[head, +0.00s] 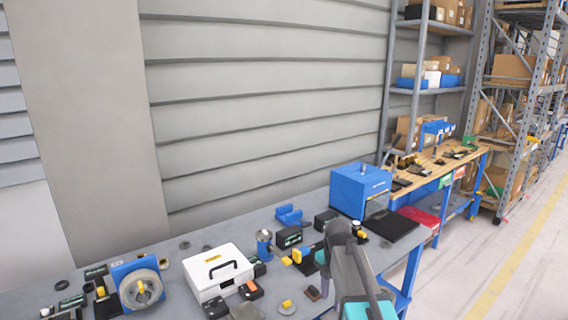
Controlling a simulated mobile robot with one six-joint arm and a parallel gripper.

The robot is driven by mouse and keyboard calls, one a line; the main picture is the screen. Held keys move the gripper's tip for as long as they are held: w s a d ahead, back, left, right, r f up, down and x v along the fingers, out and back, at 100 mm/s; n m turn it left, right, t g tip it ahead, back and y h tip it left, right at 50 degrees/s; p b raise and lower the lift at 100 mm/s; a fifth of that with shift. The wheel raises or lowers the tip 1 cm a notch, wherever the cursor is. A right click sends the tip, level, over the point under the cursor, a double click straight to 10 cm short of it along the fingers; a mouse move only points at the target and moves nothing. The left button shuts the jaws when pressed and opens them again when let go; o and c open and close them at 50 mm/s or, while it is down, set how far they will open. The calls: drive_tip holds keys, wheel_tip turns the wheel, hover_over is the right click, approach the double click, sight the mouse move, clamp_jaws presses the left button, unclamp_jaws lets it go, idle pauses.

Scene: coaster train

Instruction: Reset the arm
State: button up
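My arm (349,268), grey with teal parts, rises from the bottom edge right of centre and stands in front of the grey workbench (180,254). My gripper cannot be made out; the arm's far end is not distinguishable from the small items around it. I cannot see whether anything is held.
On the bench are a white case (218,270) with a black handle, a blue device with a round grey disc (140,287), a blue box (360,190) and several small parts. A wooden-topped bench (434,170) and loaded shelves (513,80) stand behind right. The floor (470,265) at right is clear.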

drive_tip(key=s+f+m+g+b, duration=0.1)
drive_tip(key=s+f+b, duration=0.1)
drive_tip(key=s+f, duration=0.65)
drive_tip(key=s+d+f+g+b, duration=0.1)
drive_tip(key=s+f+g+b, duration=0.15)
drive_tip(key=f, duration=1.05)
drive_tip(key=s+f+m+g+b, duration=0.1)
drive_tip(key=s+f+b, duration=0.1)
drive_tip(key=s+f, duration=0.65)
drive_tip(key=s+d+f+m+g+b, duration=0.1)
drive_tip(key=s+f+m+b, duration=0.3)
drive_tip(key=s+f+m, duration=1.6)
drive_tip(key=shift+s+f+m+b, duration=0.25)
drive_tip(key=shift+f+m+b, duration=0.15)
drive_tip(key=shift+m, duration=1.2)
